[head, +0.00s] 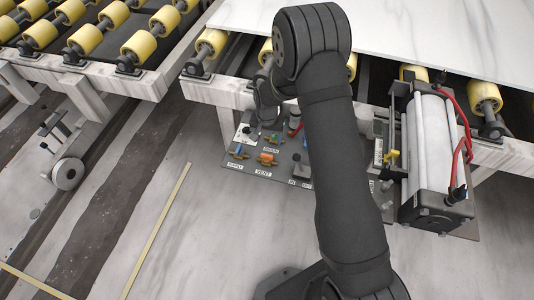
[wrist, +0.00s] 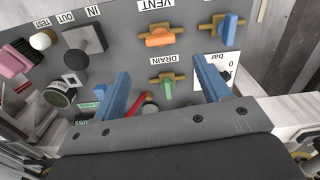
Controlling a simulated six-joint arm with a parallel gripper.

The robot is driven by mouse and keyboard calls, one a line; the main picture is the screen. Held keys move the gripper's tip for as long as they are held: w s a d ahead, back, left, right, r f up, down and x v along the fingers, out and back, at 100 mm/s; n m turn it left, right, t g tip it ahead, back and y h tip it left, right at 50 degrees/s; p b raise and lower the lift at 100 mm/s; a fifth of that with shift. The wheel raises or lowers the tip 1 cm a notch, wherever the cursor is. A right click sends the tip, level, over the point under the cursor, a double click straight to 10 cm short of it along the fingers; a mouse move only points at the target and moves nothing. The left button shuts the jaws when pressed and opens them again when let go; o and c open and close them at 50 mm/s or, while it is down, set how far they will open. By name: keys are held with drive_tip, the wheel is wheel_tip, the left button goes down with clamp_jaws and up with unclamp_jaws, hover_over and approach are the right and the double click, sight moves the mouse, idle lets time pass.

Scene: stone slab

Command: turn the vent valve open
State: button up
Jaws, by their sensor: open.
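The vent valve has an orange handle (wrist: 160,38) on a brass body, under the VENT label in the wrist view. Its handle lies roughly along the brass body. In the head view the orange vent valve (head: 267,158) sits near the panel's front edge. My gripper (wrist: 160,68) is open and empty, its two blue fingers wide apart. The vent valve lies beyond the fingertips, not between them. The green drain valve handle (wrist: 168,87) shows in the gap between the fingers. In the head view my arm hides most of the gripper.
A blue-handled valve (wrist: 222,28) stands right of the vent valve, its handle across its brass body. A white-and-black cylinder unit (head: 432,150) with red hoses stands right of my arm.

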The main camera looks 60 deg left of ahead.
sight(267, 155)
wheel_tip(267, 155, down, 10)
drive_tip(key=shift+f, duration=0.2)
drive_tip(key=shift+c, duration=0.2)
drive_tip(key=c, duration=0.9)
